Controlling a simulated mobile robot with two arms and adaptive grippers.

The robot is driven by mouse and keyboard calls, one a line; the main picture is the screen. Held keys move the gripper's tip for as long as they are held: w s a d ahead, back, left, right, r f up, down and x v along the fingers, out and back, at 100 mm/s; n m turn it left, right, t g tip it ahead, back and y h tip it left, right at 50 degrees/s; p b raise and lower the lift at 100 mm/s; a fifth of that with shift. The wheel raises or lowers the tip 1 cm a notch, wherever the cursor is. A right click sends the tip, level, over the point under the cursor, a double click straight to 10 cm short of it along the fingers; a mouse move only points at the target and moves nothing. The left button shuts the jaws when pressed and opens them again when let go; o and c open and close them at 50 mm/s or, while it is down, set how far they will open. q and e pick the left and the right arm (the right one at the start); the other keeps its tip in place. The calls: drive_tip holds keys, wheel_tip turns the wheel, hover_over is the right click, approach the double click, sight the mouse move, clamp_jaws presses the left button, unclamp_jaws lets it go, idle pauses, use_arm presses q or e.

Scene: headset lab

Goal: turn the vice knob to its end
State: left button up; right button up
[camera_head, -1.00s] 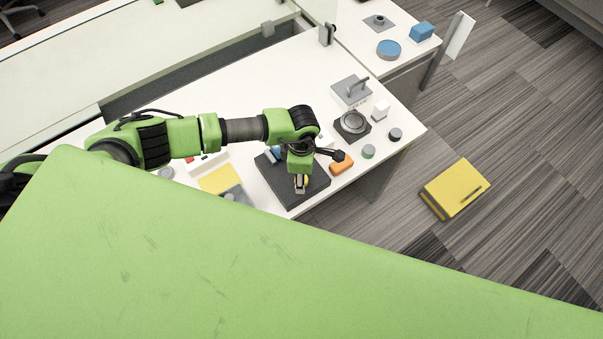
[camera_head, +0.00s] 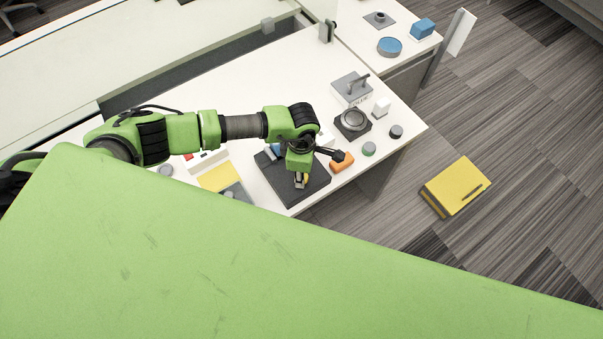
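My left gripper (camera_head: 299,183) reaches down over a dark square base plate (camera_head: 312,190) on the white desk. A small yellow part (camera_head: 306,178) shows right at its fingertips. It may be the vice knob, but it is mostly covered by the gripper. A blue part (camera_head: 276,151) shows on the same plate, behind my wrist. The rest of the vice is hidden by my arm. The fingers are too small to tell whether they are open or closed on the yellow part. My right gripper is not in view.
An orange block (camera_head: 342,161) lies close to the right of the plate. A yellow pad (camera_head: 219,177) lies to its left. The desk behind my arm is clear.

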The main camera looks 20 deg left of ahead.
use_arm(q)
drive_tip(key=m+b, duration=0.2)
drive_tip(key=b, duration=0.1)
drive_tip(key=m+b, duration=0.2)
drive_tip(key=b, duration=0.1)
drive_tip(key=m+b, duration=0.3)
drive_tip(key=shift+f, duration=0.25)
drive_tip(key=shift+r+m+b, duration=0.2)
drive_tip(key=shift+m+b, duration=1)
drive_tip(key=shift+b, duration=0.35)
drive_tip(key=o, duration=1.1)
drive_tip(key=shift+r, duration=0.2)
wheel_tip(320, 180, up, 12)
drive_tip(key=shift+f, duration=0.1)
drive_tip(key=shift+f, duration=0.1)
